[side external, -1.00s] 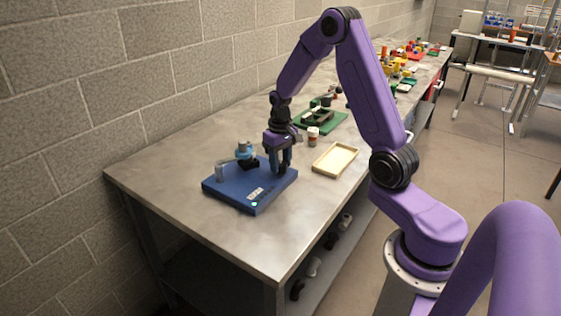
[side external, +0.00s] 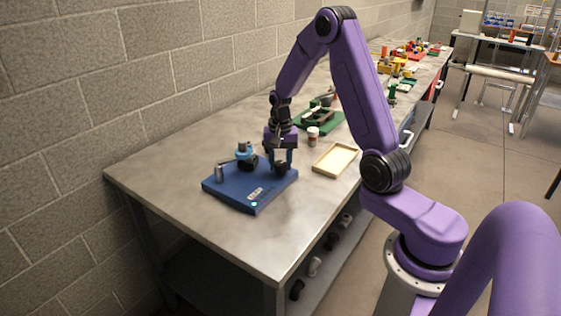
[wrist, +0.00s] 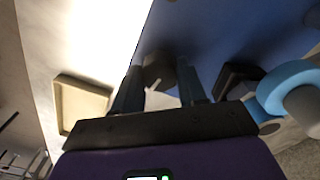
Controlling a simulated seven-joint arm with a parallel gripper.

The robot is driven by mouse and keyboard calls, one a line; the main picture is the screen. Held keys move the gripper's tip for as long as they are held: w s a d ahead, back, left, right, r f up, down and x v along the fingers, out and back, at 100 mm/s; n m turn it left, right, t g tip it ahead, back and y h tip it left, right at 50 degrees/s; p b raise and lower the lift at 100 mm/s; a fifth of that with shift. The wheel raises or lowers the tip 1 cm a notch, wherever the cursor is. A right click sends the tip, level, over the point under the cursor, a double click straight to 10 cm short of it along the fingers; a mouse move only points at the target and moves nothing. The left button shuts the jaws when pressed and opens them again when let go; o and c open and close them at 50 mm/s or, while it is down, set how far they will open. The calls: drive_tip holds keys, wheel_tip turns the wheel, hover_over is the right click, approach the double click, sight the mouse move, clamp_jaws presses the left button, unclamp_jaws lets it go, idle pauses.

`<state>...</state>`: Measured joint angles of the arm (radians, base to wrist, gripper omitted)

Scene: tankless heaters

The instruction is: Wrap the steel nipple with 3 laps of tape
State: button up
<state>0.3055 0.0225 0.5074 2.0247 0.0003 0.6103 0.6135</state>
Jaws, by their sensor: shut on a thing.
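A blue base (side external: 246,198) lies on the bench. A blue ring-shaped part (side external: 247,161) with a grey cylinder inside stands on it; in the wrist view the blue ring (wrist: 275,88) is at right, around a grey cylinder (wrist: 303,104). A plain grey metal cylinder (side external: 219,174) stands upright at the base's left corner. I cannot tell which cylinder is the steel nipple. My gripper (side external: 282,165) is over the base's right part, shut on a dark round piece (wrist: 157,68) between its fingers. That piece is shadowed and partly hidden. No loose tape strand is clear.
A dark bracket (wrist: 236,76) stands between my gripper and the blue ring. A green board (side external: 320,122) with dark parts is farther back. The bench front is bare.

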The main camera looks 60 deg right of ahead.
sight(280, 163)
idle(0.5)
drive_tip(key=o, duration=1.1)
drive_tip(key=shift+c, duration=0.2)
drive_tip(key=shift+r, duration=0.1)
wheel_tip(280, 163, up, 17)
drive_tip(key=shift+r, duration=0.15)
drive_tip(key=shift+a, duration=0.1)
